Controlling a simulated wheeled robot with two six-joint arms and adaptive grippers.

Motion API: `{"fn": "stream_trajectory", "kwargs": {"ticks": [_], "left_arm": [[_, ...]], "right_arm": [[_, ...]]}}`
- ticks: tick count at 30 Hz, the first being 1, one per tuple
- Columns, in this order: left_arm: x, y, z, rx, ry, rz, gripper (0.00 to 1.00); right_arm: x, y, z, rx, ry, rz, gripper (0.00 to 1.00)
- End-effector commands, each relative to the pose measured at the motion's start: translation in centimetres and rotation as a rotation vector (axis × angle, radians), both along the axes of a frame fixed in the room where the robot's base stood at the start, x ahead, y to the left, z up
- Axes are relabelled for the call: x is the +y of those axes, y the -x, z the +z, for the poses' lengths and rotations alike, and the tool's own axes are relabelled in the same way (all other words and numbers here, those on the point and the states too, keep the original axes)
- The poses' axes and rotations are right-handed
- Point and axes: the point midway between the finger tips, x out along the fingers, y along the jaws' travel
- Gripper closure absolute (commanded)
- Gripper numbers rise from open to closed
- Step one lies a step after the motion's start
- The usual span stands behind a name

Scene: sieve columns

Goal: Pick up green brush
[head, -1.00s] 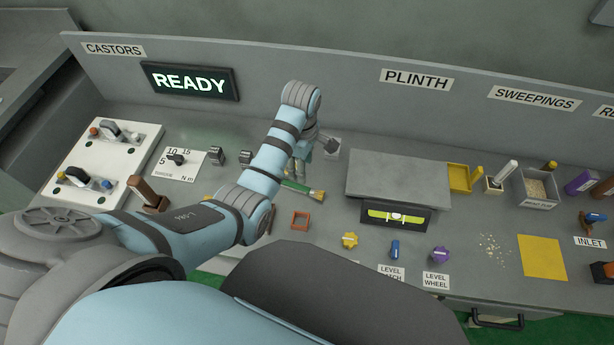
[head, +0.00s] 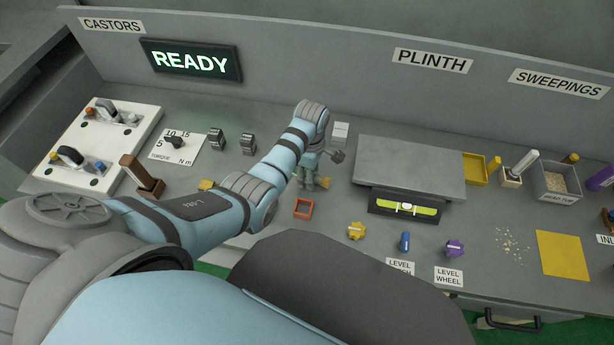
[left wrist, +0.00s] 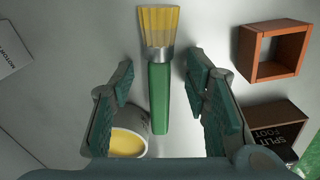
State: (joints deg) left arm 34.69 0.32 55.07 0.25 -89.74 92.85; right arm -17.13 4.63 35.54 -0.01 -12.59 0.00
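The green brush (left wrist: 159,95) has a green handle, a metal band and yellow bristles. In the left wrist view it lies on the bench with its bristles at the top, and its handle runs down between the fingers. My left gripper (left wrist: 160,78) is open around the handle, with a gap visible on both sides. My right gripper is not in view.
A cup with yellow contents (left wrist: 128,135) sits close by the left finger. The grey plinth box (head: 410,165) stands to the right. Bare bench lies around the bristles.

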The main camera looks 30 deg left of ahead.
Motion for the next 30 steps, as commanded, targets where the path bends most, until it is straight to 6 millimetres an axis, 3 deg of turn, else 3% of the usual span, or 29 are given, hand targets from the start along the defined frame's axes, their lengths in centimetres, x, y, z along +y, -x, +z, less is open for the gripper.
{"fn": "stream_trajectory", "kwargs": {"ticks": [1, 8, 20, 26, 30], "left_arm": [[0.0, 0.0, 0.1, 0.0, 0.0, 0.0, 0.64], [0.0, 0.0, 0.1, 0.0, 0.0, -0.001, 1.0], [0.0, 0.0, 0.9, -0.001, 0.0, -0.001, 1.0], [0.0, -0.1, 4.8, -0.003, 0.0, -0.001, 1.0], [0.0, -0.1, 9.1, -0.005, 0.0, -0.001, 1.0]], "right_arm": [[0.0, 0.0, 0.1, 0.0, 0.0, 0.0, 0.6], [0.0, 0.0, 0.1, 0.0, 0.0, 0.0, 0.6], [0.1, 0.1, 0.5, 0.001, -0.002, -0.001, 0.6], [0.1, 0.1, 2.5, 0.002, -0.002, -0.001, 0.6], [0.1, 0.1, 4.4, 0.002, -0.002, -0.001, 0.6]]}}
